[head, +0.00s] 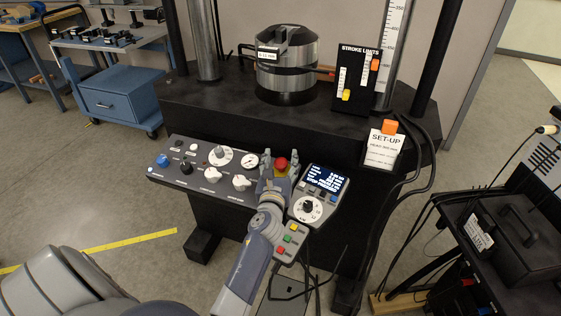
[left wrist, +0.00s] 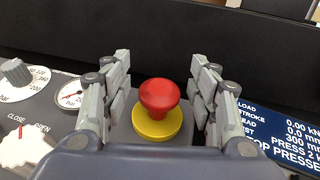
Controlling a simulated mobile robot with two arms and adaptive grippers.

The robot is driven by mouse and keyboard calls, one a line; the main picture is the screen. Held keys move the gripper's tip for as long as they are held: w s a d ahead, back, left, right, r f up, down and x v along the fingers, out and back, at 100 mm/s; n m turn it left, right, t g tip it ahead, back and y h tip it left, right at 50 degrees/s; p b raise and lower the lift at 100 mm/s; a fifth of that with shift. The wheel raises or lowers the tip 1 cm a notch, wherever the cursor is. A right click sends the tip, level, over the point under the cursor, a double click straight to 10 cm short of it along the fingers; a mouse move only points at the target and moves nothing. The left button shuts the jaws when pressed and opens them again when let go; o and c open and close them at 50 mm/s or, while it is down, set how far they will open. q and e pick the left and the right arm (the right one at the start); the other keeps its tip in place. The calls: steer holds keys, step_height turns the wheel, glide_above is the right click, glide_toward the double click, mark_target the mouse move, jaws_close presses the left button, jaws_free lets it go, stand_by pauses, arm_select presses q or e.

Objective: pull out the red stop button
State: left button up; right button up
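The red stop button (head: 281,163) sits on the machine's control panel, between the knobs and the lit display. In the left wrist view the red mushroom-shaped button (left wrist: 159,95) stands on a yellow round base (left wrist: 157,126). My left gripper (head: 276,167) is at the button. In the left wrist view its two fingers (left wrist: 161,92) stand on either side of the button, with a visible gap on each side. It is open and holds nothing. My right gripper is in neither view.
Grey knobs and a gauge (head: 249,160) lie left of the button. A lit display (head: 325,179) lies to its right, with a handset of coloured buttons (head: 291,241) below. Cables hang at the right. The black machine base (head: 230,110) rises behind.

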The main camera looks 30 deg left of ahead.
arm_select(q)
steer(key=shift+v, duration=3.8)
